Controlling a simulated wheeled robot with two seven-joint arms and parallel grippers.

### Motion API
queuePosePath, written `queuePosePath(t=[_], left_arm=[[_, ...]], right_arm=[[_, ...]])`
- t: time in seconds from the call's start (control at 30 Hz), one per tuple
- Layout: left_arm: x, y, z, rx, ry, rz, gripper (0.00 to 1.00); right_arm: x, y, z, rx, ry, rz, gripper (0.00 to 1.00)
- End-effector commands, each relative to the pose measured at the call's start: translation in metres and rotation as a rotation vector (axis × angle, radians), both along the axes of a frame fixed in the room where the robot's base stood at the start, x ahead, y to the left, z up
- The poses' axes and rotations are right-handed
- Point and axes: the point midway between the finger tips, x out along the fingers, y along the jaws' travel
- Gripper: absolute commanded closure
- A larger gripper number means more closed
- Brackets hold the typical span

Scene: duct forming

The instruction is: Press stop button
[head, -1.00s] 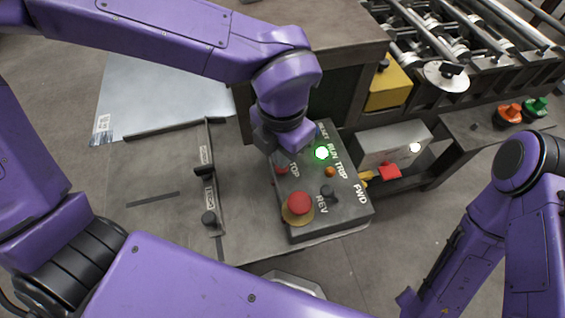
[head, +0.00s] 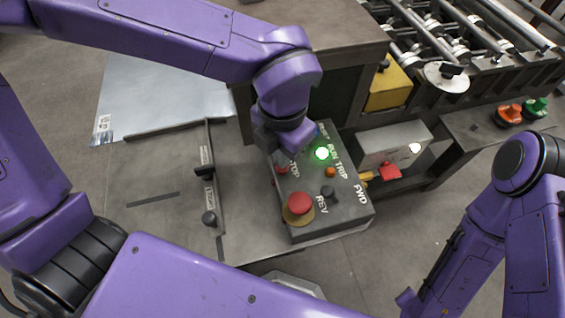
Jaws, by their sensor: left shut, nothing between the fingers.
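The grey control box (head: 345,215) stands on the table with its lettered panel facing up. The small red stop button (head: 281,169) is on its left side, beside the STOP label. My left gripper (head: 287,152) points down just above the stop button at the panel's far left. Its fingers are shut and empty, and they partly hide the panel there. I cannot tell whether they touch the button. The RUN lamp (head: 322,154) glows green. My right arm is at the right, with its gripper out of view.
A big red mushroom button (head: 299,203) on a yellow base sits at the box's near left. An orange TRIP lamp (head: 330,172) and a black selector knob (head: 327,191) are close by. A metal sheet (head: 165,95) and roller machine (head: 465,45) lie beyond.

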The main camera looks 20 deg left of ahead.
Motion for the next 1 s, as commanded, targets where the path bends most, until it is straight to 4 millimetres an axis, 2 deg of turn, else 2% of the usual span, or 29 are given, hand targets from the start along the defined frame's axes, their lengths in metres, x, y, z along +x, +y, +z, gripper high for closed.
queuePosePath(t=[0.53,1.0], left_arm=[[0.0000,0.0000,-0.0005,0.000,0.000,0.000,1.00],[-0.0001,0.0000,-0.0098,0.000,0.000,0.000,1.00]], right_arm=[[0.0000,0.0000,-0.0004,0.000,0.000,0.000,0.57],[-0.0001,-0.0001,-0.0071,0.000,0.000,0.000,0.57]])
